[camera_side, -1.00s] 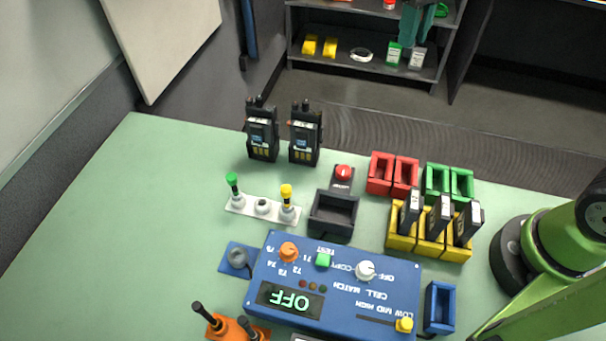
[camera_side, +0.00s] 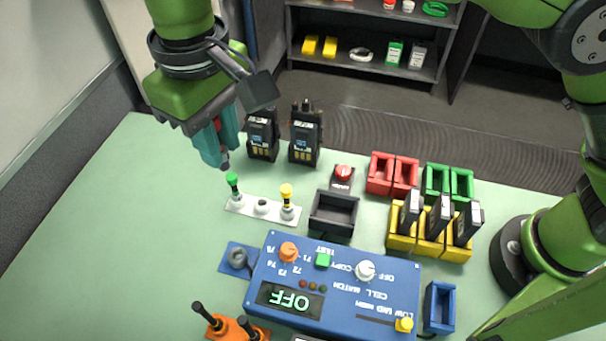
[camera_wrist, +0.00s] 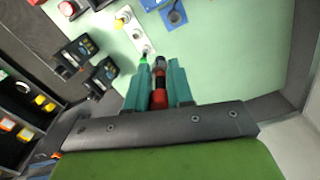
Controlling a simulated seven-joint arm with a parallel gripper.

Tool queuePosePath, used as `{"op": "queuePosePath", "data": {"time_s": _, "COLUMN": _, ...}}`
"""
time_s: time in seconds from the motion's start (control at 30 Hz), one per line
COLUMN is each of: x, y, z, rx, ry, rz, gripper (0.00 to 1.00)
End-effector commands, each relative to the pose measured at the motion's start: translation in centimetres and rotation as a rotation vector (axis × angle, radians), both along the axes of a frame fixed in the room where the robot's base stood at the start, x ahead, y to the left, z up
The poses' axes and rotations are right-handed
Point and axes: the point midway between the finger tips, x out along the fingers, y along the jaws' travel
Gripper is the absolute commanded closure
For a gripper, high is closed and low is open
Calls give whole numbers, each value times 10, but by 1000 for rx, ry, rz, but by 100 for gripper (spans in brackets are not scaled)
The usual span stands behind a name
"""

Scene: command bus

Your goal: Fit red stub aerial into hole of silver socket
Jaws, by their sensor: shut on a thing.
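My gripper (camera_side: 218,146) is shut on the red stub aerial (camera_wrist: 158,98), which shows between the teal fingers in the wrist view with its dark and grey end outward. In the side view mostly the aerial's tip shows below the fingers. The gripper hangs above and behind the left end of a white strip (camera_side: 249,209). The strip's middle silver socket (camera_side: 262,205) is empty, with a dark hole; it also shows in the wrist view (camera_wrist: 138,33). A green aerial (camera_side: 232,182) stands at the strip's left end, just below the held tip, and a yellow one (camera_side: 286,192) at its right.
Two black radios (camera_side: 262,136) stand right beside my gripper. A black bin (camera_side: 333,213) is right of the strip. A blue control box (camera_side: 335,285) and a blue pad with a grey ring (camera_side: 237,258) are in front. The green tabletop at left is clear.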

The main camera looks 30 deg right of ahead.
Motion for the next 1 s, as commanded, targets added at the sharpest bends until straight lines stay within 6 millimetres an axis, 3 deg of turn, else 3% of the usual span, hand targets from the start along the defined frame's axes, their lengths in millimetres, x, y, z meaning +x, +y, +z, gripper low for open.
{"op": "queuePosePath", "data": {"time_s": 0.2, "x": -30, "y": 33, "z": -4, "rx": 3, "ry": 3, "rz": 39, "gripper": 100}}
{"op": "queuePosePath", "data": {"time_s": 0.37, "x": -27, "y": 28, "z": -34, "rx": -1, "ry": 4, "rz": 33, "gripper": 100}}
{"op": "queuePosePath", "data": {"time_s": 0.73, "x": -26, "y": 28, "z": -125, "rx": -1, "ry": 5, "rz": 33, "gripper": 100}}
{"op": "queuePosePath", "data": {"time_s": 1.0, "x": -26, "y": 29, "z": -152, "rx": 3, "ry": 4, "rz": 32, "gripper": 100}}
